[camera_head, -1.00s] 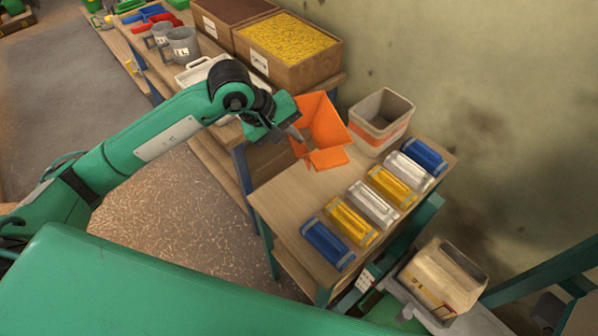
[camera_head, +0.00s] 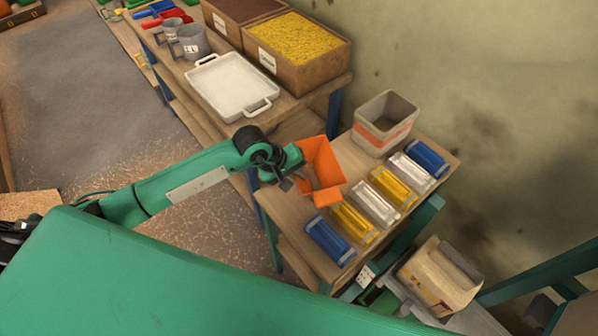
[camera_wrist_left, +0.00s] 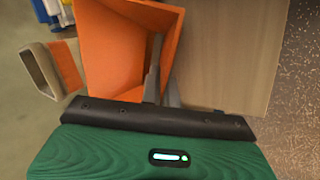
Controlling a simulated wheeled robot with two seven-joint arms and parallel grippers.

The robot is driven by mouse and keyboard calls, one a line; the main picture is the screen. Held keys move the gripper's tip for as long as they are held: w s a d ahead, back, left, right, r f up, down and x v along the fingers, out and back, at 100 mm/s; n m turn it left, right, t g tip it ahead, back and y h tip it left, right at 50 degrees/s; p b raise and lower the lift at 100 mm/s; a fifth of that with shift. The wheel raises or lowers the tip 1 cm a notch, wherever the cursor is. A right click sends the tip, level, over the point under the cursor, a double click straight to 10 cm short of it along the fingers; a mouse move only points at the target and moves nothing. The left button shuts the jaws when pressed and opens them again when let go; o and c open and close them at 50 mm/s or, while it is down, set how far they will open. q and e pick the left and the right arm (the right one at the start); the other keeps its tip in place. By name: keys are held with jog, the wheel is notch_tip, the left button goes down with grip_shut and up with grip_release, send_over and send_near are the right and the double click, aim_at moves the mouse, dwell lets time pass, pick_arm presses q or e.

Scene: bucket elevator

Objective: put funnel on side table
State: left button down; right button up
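The orange funnel (camera_head: 326,163) is at the near left part of the small wooden side table (camera_head: 290,212). It also shows in the wrist view (camera_wrist_left: 115,50). My left gripper (camera_head: 296,181) is at the funnel's left side. In the wrist view its two thin grey fingers (camera_wrist_left: 160,85) are close together at the funnel's wall, one on the inside and one on the outside, and appear shut on it. I cannot tell whether the funnel's underside touches the tabletop or hangs just above it. My right gripper is not in view.
A beige bin (camera_head: 385,122) and a row of blue, yellow and clear packs (camera_head: 374,202) take up the side table's back and right. A larger table behind holds a white tray (camera_head: 232,88), mugs (camera_head: 189,42) and a crate of yellow grains (camera_head: 296,52). A bucket (camera_head: 440,275) stands at right.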

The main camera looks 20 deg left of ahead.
pick_arm(q)
jog(key=shift+f, duration=0.15)
jog(key=c, duration=1.7)
grip_release()
jog(key=shift+r, duration=0.3)
jog(key=b+v, duration=0.3)
jog(key=v, duration=0.8)
jog(key=shift+s+a+r, duration=0.15)
jog(key=shift+a+r, duration=0.1)
jog(key=shift+d, duration=0.1)
